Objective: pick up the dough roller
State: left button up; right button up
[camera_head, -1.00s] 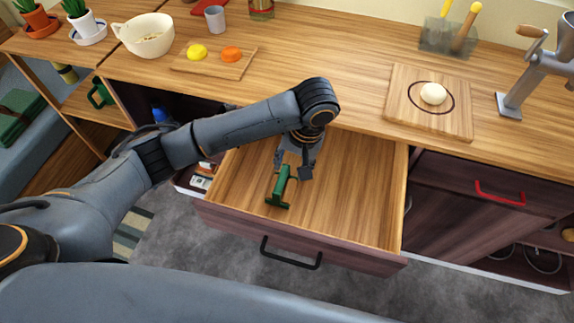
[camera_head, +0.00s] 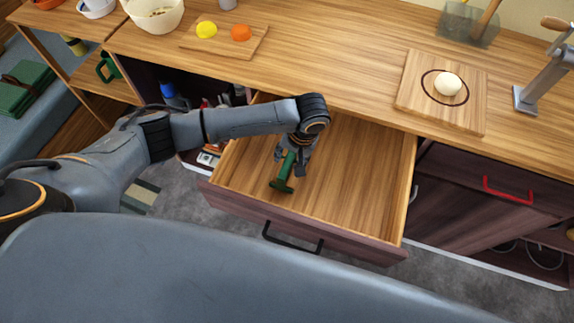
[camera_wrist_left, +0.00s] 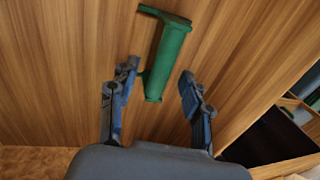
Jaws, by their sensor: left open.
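The green dough roller (camera_head: 286,171) lies in the open drawer, with a slim round bar and a wider end piece. It also shows in the left wrist view (camera_wrist_left: 166,55), its near end reaching between the two fingers. My left gripper (camera_head: 289,163) is over the drawer, at the roller's back end in the head view. In the left wrist view my left gripper (camera_wrist_left: 158,74) is open, one finger on each side of the bar, with a gap on both sides. It is not holding the roller. My right gripper is not in view.
The open drawer (camera_head: 360,190) is otherwise bare, with raised walls around it. The counter above holds a cutting board (camera_head: 412,97) with dough (camera_head: 447,84), another board (camera_head: 258,46) with yellow and orange pieces, and a bowl (camera_head: 166,24).

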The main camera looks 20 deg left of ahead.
aim_at(288, 162)
pick_arm(q)
jog(key=shift+a+f, duration=0.2)
jog(key=shift+f, duration=0.6)
jog(key=shift+a+f, duration=0.2)
jog(key=shift+f, duration=0.55)
jog(key=shift+c, duration=0.4)
jog(key=shift+s, duration=0.1)
grip_shut()
jog(key=shift+r, duration=0.15)
notch_tip(288, 162, up, 10)
jog(key=shift+f+b, duration=0.1)
jog(key=shift+b, duration=0.2)
